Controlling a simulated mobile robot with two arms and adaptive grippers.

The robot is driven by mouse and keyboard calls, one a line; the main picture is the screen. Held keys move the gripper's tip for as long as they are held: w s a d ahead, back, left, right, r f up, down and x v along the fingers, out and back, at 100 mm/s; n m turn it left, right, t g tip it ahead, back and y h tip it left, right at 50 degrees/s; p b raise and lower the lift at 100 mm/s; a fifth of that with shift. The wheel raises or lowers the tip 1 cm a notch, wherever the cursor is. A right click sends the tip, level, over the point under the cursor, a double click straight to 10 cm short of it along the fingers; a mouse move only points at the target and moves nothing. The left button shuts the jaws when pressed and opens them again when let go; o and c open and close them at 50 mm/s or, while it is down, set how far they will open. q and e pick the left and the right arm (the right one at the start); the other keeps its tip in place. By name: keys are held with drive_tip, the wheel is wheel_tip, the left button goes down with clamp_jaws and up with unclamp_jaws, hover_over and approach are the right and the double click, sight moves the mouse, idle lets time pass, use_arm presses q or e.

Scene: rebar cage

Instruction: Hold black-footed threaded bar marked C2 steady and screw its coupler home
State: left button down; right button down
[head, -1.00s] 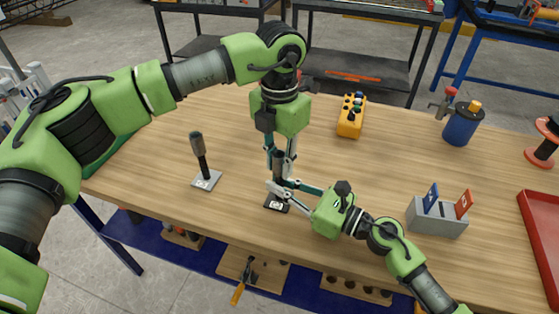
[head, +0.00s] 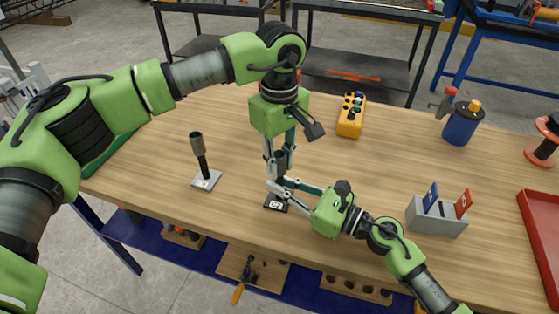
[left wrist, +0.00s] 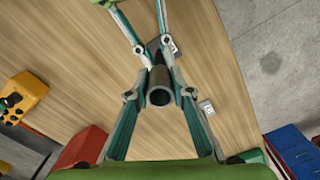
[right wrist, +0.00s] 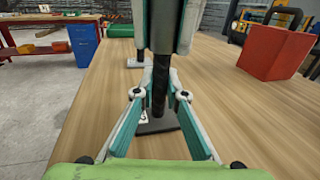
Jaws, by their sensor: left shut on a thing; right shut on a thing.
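The black-footed threaded bar stands upright near the table's front edge. Its black foot (head: 276,203) carries a white label too small to read. My right gripper (head: 278,184) is shut on the bar from the side; its dark shaft (right wrist: 159,90) shows between the fingers in the right wrist view. The dark grey coupler (head: 280,160) sits at the bar's top. My left gripper (head: 279,153) points down and is shut on the coupler; its open round end (left wrist: 159,97) shows in the left wrist view. The thread inside is hidden.
A second bar (head: 201,157) with a coupler on top and a pale foot stands to the left. A grey holder (head: 437,216) with blue and red tags, a yellow button box (head: 351,115), a blue canister (head: 462,123) and a red tray (head: 543,235) stand rightward.

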use_arm(q)
drive_tip(key=m, duration=1.9)
drive_tip(key=c, duration=1.8)
unclamp_jaws()
drive_tip(key=shift+r, duration=0.1)
